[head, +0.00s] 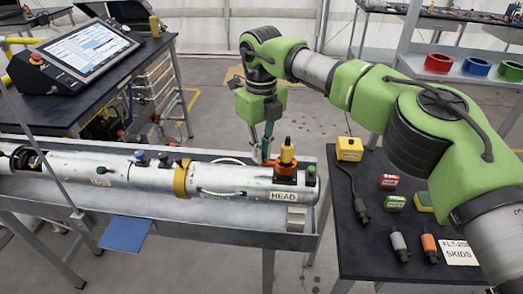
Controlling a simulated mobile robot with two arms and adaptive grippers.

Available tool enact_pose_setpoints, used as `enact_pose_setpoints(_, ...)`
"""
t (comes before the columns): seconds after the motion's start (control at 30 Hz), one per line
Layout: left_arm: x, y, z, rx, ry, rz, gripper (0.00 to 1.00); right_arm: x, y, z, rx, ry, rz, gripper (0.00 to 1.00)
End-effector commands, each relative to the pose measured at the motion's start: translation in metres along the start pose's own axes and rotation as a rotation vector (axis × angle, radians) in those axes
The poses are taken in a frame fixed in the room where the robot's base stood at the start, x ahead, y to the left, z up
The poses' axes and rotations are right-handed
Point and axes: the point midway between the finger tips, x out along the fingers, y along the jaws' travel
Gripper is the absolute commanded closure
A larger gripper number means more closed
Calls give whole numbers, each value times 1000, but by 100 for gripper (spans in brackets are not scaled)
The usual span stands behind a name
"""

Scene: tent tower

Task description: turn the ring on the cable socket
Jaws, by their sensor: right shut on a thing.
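The cable socket (287,176) sits on top of the white cylinder near its end marked HEAD, with a black and yellow plug-like part (287,150) standing upright in it. An orange ring (288,168) goes around the socket's base. My right gripper (264,157) points down at the ring's left side, and its jaws are shut on the ring's left edge. The exact contact is small and partly hidden by the fingers. My left gripper is not in view.
The white cylinder (130,172) lies in a long grey trough. On the right, a dark table (358,256) holds a yellow box (349,148) with a cable, small red and green blocks, and connectors. A monitor (88,47) stands on the back left bench.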

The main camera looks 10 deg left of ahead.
Motion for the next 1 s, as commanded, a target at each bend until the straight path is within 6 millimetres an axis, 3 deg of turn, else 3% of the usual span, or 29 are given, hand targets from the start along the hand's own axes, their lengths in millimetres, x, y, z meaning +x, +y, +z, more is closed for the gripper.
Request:
enact_pose_setpoints(0.1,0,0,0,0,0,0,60,-1,-1,1,1,-4,-2,100)
enact_pose_setpoints(0.13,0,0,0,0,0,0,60,-1,-1,1,1,-4,-2,85)
enact_pose_setpoints(0.2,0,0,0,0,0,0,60,-1,-1,1,1,-4,-2,73)
enact_pose_setpoints(0.6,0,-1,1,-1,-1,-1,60,-6,-1,1,0,-3,-2,73)
enact_pose_setpoints(0.77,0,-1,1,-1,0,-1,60,-30,0,1,-1,-6,-2,73)
enact_pose_setpoints(1.0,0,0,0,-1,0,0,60,-84,0,2,2,-6,-3,73)
